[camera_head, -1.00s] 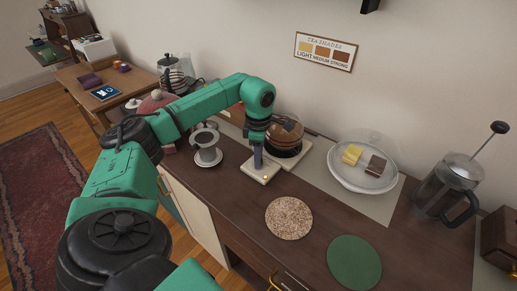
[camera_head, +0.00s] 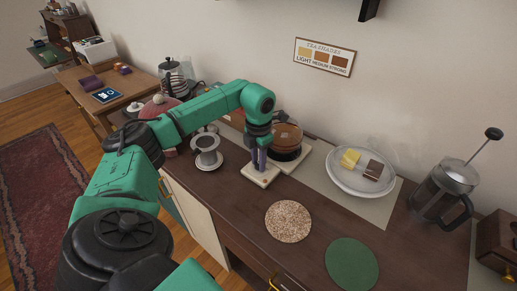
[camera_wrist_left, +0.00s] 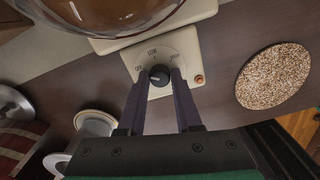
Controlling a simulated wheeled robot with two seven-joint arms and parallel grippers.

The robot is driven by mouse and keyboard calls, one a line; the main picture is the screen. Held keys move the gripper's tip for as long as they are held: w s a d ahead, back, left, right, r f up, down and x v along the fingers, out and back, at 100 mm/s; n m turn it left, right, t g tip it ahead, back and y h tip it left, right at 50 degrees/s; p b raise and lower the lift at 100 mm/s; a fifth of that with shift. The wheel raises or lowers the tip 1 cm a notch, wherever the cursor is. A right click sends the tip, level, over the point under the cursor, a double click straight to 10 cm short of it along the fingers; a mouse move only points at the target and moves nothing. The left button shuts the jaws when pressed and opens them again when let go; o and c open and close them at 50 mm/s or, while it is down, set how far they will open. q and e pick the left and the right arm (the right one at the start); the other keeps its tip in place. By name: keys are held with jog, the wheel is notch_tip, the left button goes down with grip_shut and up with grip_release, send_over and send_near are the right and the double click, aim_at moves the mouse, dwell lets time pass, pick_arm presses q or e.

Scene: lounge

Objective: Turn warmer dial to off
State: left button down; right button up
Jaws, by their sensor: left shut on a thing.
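The warmer (camera_head: 292,160) is a cream base with a glass pot of amber tea (camera_head: 286,138) on it. Its front panel (camera_wrist_left: 176,42) carries a black dial (camera_wrist_left: 159,74) with marks OFF at left, LOW at the top and HIGH at right. A small orange-red lamp (camera_wrist_left: 199,80) sits right of the dial. My left gripper (camera_head: 259,168) points down at the panel. In the left wrist view its two purple fingers (camera_wrist_left: 160,80) are shut on the dial, one on each side. I cannot clearly read the dial's pointer. My right gripper is out of view.
A cup on a saucer (camera_head: 207,161) stands close left of the warmer. A cork mat (camera_head: 288,221) and a green mat (camera_head: 352,264) lie in front. A cake plate (camera_head: 360,182) and a French press (camera_head: 446,190) stand to the right.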

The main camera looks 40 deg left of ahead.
pick_arm(q)
jog(key=shift+w+n, duration=0.1)
jog(key=shift+n, duration=0.2)
jog(key=c, duration=0.6)
grip_release()
jog(key=shift+r, duration=0.1)
notch_tip(320, 180, up, 14)
jog(key=shift+r, duration=0.2)
